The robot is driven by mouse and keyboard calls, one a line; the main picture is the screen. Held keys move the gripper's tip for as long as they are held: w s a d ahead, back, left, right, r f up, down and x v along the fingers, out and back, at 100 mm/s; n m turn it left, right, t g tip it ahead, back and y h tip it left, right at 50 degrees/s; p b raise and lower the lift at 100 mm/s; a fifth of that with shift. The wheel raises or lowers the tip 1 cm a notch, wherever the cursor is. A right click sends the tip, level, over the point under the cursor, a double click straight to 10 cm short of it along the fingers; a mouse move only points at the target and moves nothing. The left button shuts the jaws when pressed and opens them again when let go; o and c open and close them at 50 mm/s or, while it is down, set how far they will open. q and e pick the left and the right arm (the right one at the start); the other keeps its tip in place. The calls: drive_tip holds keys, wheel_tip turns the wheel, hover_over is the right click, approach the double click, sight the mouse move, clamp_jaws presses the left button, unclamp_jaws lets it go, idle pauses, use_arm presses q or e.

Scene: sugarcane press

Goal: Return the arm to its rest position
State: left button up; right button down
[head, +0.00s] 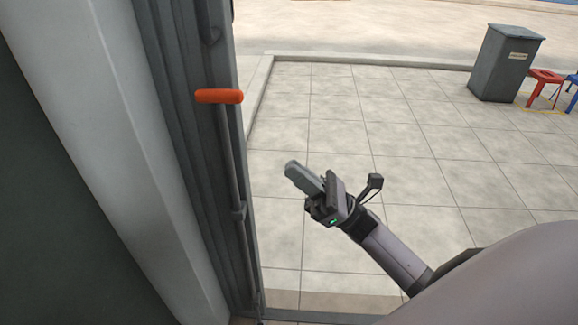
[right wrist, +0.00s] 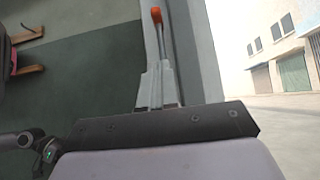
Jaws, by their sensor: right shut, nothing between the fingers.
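My right gripper (head: 297,175) is in the middle of the head view, raised over the tiled pavement. Its fingers are shut with nothing between them, and they point up and to the left. My right arm comes in from the lower right. In the right wrist view the shut fingers (right wrist: 158,88) point up the picture, toward a pole with an orange end. My left gripper does not show in either view.
An orange handle (head: 219,96) sticks out from a grey metal post left of my gripper; its orange end also shows in the wrist view (right wrist: 156,15). A grey bin (head: 505,65) and a red stool (head: 543,80) stand far right. The tiled floor (head: 420,150) between is clear.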

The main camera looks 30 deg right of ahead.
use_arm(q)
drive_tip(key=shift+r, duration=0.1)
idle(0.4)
